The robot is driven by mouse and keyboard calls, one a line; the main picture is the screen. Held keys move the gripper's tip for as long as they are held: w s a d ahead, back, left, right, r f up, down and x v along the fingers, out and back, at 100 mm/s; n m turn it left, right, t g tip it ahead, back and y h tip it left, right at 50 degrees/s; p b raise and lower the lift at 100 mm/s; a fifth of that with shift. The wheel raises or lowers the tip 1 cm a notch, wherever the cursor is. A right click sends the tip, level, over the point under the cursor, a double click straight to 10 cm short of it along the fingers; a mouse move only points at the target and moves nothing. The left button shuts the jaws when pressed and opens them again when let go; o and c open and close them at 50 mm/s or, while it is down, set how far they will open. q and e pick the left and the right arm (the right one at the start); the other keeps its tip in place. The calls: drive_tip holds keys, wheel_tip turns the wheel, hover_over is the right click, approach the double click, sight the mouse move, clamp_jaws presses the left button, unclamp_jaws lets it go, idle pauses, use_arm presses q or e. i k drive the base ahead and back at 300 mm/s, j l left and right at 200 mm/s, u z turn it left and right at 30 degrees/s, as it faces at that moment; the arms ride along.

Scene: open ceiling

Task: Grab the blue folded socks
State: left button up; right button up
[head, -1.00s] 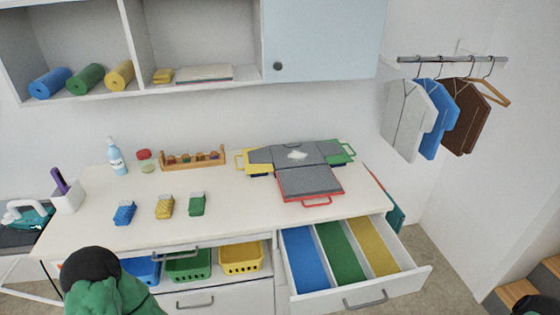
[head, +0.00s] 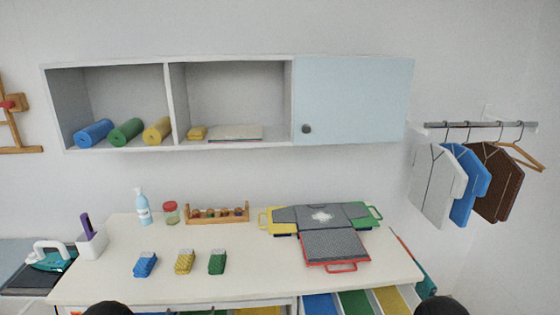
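The blue folded socks (head: 145,264) lie on the left part of the white tabletop (head: 115,285), left of the yellow folded socks (head: 185,261) and the green folded socks (head: 217,262). The three stand apart in a row. Nothing touches the blue socks. Dark rounded parts of my arms show at the bottom edge, one below the socks and one at the right. My gripper fingers are not visible.
A pen cup (head: 91,242) and a spray bottle (head: 142,206) stand near the socks. A jar (head: 171,212) and a wooden rack (head: 217,215) are behind. A folding board with a grey shirt (head: 320,217) lies right. An open drawer (head: 404,297) juts out below. Shelves hang above.

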sight(147, 260)
drive_tip(key=z, duration=1.2)
drive_tip(key=u, duration=2.25)
drive_tip(key=i+j, duration=0.15)
